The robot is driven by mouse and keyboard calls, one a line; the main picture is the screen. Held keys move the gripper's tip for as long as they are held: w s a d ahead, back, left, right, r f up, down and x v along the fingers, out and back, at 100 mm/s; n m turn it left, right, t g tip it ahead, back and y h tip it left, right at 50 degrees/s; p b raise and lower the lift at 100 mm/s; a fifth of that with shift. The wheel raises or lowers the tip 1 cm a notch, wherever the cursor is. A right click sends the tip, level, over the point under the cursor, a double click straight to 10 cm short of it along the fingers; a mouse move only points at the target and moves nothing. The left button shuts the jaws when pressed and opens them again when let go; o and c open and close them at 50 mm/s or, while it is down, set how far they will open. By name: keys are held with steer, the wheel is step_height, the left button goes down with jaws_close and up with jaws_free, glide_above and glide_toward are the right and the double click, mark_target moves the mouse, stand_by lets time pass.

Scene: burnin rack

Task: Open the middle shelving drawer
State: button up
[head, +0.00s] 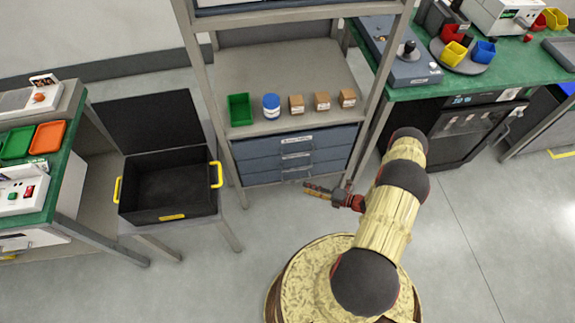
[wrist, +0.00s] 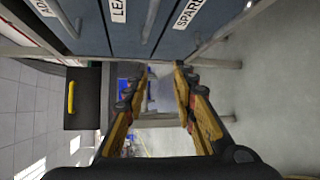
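The shelving unit holds a stack of three blue-grey drawers under its shelf. The middle drawer (head: 290,160) looks shut, flush with the top drawer (head: 262,147) and bottom drawer (head: 270,177). In the wrist view the picture is turned sideways, and the middle drawer (wrist: 128,38) shows a white label starting "LEA" and a bar handle (wrist: 149,20). My gripper (head: 306,187) is in front of the drawers, near the bottom one in the picture. In the wrist view my gripper (wrist: 162,72) is open, with nothing between its fingers and apart from the handle.
A green bin (head: 240,109), a blue-white jar (head: 271,106) and several small brown boxes sit on the shelf above. An open black case (head: 170,188) with yellow handles stands left. A green workbench (head: 420,90) stands right. Floor before the drawers is clear.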

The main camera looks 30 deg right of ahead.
steer(key=w+m, duration=0.1)
steer(key=w, duration=0.2)
steer(key=w+m+t+h+b, duration=0.1)
steer(key=w+m, duration=0.1)
steer(key=w, duration=0.2)
steer(key=w+m+t, duration=0.1)
steer(key=w+m, duration=0.1)
steer(key=w, duration=0.2)
steer(key=shift+a+r+b, duration=0.1)
steer(key=shift+r+b, duration=0.2)
steer(key=shift+b, duration=0.05)
steer(key=shift+s, duration=0.1)
steer(key=shift+c, duration=0.6)
jaws_close()
